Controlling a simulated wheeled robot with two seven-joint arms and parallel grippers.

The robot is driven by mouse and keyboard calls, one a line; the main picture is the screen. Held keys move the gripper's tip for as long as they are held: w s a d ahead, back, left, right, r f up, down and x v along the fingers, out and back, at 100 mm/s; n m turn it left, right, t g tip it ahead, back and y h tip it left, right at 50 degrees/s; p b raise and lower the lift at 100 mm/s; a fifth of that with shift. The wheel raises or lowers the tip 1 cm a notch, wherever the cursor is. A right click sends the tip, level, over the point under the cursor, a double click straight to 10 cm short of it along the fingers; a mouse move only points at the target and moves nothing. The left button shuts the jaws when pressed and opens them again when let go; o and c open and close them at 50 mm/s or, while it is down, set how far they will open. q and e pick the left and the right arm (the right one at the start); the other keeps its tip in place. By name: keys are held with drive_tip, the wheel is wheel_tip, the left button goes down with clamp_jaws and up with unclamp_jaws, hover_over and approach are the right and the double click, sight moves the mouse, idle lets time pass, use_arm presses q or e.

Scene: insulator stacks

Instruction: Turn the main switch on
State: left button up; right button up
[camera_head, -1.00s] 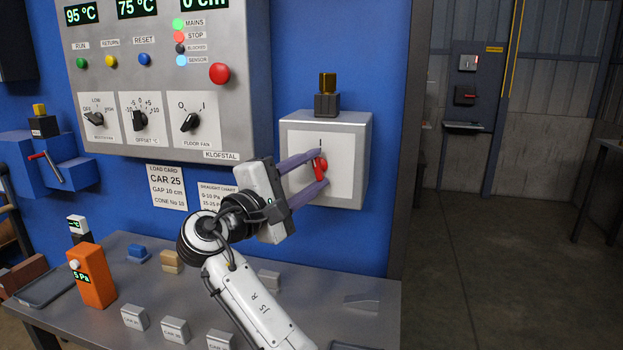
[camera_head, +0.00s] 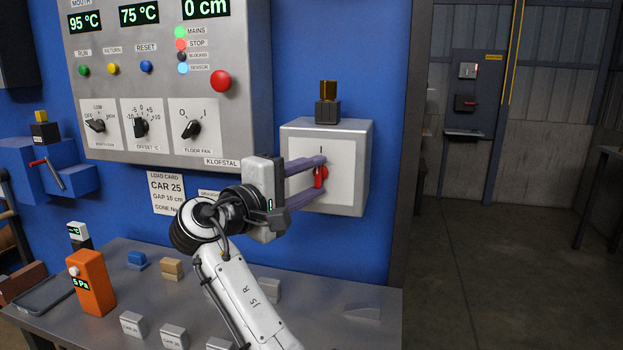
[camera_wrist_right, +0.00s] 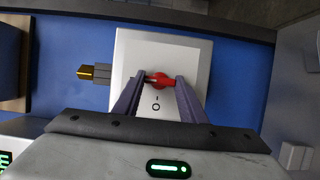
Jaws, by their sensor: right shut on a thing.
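The main switch is a grey box (camera_head: 293,150) with a white front plate on the blue wall. Its red handle (camera_head: 320,177) stands about upright below an "I" mark. The red handle also shows in the wrist view (camera_wrist_right: 163,80), with an "O" mark beside it. My right gripper (camera_head: 322,178) reaches in from the left and is shut on the red handle, one purple finger above it and one below. The fingers partly hide the plate. My left gripper is not in view.
A control panel (camera_head: 240,110) with knobs, buttons and displays hangs left of the switch. An amber lamp (camera_head: 328,90) stands on top of the switch box. Below is a grey bench (camera_head: 340,285) with an orange meter (camera_head: 92,281) and small blocks. Open floor lies to the right.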

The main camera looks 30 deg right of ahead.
drive_tip(key=o, duration=1.1)
drive_tip(key=shift+c, duration=0.2)
drive_tip(key=shift+a, duration=0.1)
drive_tip(key=v, duration=0.7)
drive_tip(key=shift+a+b, duration=0.15)
drive_tip(key=shift+b, duration=0.2)
drive_tip(key=shift+s, duration=0.1)
